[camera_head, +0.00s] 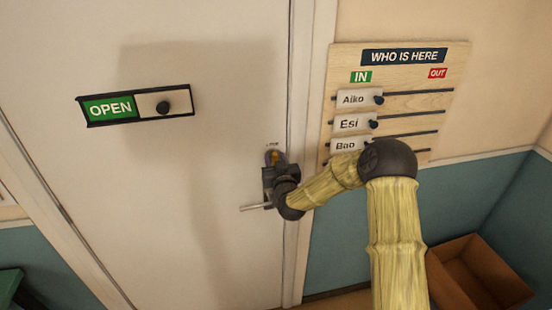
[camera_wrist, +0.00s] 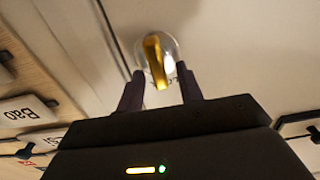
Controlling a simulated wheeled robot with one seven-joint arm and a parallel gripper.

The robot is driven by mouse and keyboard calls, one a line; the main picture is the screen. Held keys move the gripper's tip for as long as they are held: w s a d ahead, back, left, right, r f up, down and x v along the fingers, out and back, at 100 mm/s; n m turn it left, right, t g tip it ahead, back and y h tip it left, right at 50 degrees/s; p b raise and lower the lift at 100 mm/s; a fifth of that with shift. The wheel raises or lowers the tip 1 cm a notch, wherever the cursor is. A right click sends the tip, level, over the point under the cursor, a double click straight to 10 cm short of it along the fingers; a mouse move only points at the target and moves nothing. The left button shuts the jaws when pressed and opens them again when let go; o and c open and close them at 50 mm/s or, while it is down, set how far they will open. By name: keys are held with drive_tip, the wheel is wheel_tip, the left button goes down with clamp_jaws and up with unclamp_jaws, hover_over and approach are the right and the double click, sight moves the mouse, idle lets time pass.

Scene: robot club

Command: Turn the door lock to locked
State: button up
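The door lock is a brass thumb-turn (camera_head: 275,156) on a round plate near the right edge of the white door (camera_head: 225,90). In the wrist view the brass turn (camera_wrist: 156,62) stands on its silvery round plate, slightly tilted. My gripper (camera_wrist: 160,72) is open, with one dark finger on each side of the turn's lower end and a gap on both sides. In the head view my gripper (camera_head: 275,168) is at the lock and hides its lower part. Lettering beside the plate is too small or covered to read.
A silver lever handle (camera_head: 254,208) sticks out just below my gripper. A green OPEN slider sign (camera_head: 110,108) is on the door at left. A wooden WHO IS HERE board (camera_head: 405,75) with name tags hangs to the right. A brown box (camera_head: 478,275) stands at lower right.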

clamp_jaws()
drive_tip(key=shift+d+f+m+b, duration=0.1)
drive_tip(key=shift+f+m+b, duration=0.1)
drive_tip(key=shift+m+b, duration=0.55)
drive_tip(key=m+b, duration=0.5)
drive_tip(key=b, duration=0.2)
drive_tip(key=f+m+b, duration=0.1)
drive_tip(key=m+b, duration=0.5)
drive_tip(key=b, duration=0.1)
drive_tip(key=d+m+b, duration=0.1)
drive_tip(key=m+b, duration=0.4)
drive_tip(key=b, duration=0.3)
drive_tip(key=shift+w+d+f+m, duration=0.1)
drive_tip(key=shift+f+m, duration=0.15)
drive_tip(key=shift+r, duration=0.1)
